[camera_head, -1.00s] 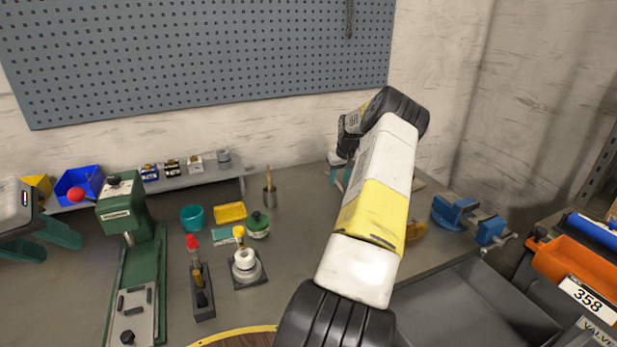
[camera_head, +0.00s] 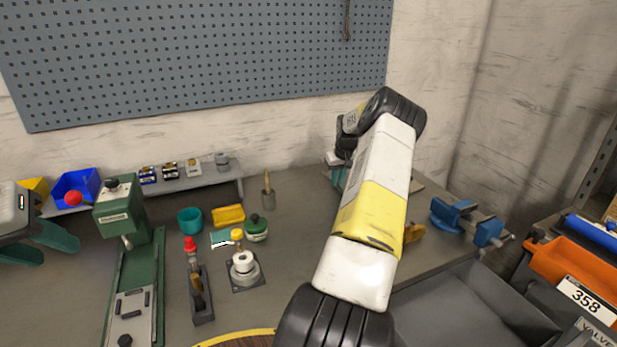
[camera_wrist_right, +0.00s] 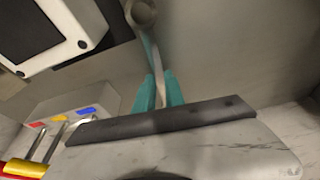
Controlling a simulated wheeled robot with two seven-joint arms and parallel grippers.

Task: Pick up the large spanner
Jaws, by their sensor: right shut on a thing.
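In the right wrist view, the teal fingers of my right gripper (camera_wrist_right: 158,95) are shut on the metal shank of a spanner (camera_wrist_right: 143,14). Its rounded end reaches beyond the fingers toward the top of the picture. I cannot tell from this view how far it is off the surface. In the head view my right arm covers most of that gripper, and the spanner is hidden. My left gripper (camera_head: 42,244) is open and empty at the far left, with its teal fingers apart.
A green press (camera_head: 125,230) stands near my left gripper. A teal cup (camera_head: 190,220), a yellow box (camera_head: 229,214) and a green tin (camera_head: 256,231) are mid-bench. A blue vise (camera_head: 465,220) and an orange bin (camera_head: 570,262) lie to the right. Coloured-handled tools (camera_wrist_right: 38,140) show in the wrist view.

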